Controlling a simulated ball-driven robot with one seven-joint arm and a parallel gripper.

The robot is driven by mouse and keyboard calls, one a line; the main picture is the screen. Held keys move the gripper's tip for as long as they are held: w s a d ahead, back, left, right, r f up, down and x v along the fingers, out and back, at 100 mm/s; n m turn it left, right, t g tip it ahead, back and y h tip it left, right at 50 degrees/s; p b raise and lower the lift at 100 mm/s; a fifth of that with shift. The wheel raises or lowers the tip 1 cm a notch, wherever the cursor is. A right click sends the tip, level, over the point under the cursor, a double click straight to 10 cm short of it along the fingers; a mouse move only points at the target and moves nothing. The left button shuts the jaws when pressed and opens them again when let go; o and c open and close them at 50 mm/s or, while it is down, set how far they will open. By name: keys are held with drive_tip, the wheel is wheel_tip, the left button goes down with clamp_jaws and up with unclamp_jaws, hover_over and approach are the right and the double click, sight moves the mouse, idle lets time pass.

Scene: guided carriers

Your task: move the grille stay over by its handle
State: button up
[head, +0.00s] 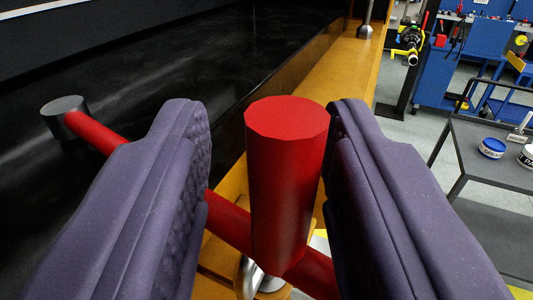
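The grille stay is a red bar (95,132) with a dark grey round end (64,108) at the left. It runs behind my left finger and on to the lower right. Its handle is a thick red upright post (286,180) standing on the bar. My gripper (268,125) has two purple padded fingers, one on each side of the handle. The fingers are open, with a clear gap between the left finger and the handle. The right finger is very near the handle's right side, and I cannot tell whether it touches. The bar's lower right end is hidden.
A black surface (150,65) fills the left, edged by a yellow-orange ledge (350,70) with a metal post (366,18). A shiny metal piece (248,278) sits below the handle. A grey table (480,160) with tins and blue workshop racks (450,70) stand at the right.

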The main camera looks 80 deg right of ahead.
drive_tip(key=s+a+b, duration=0.1)
drive_tip(key=a, duration=0.6)
drive_tip(key=shift+a+b, duration=0.35)
drive_tip(key=shift+b, duration=0.05)
drive_tip(key=shift+s, duration=0.1)
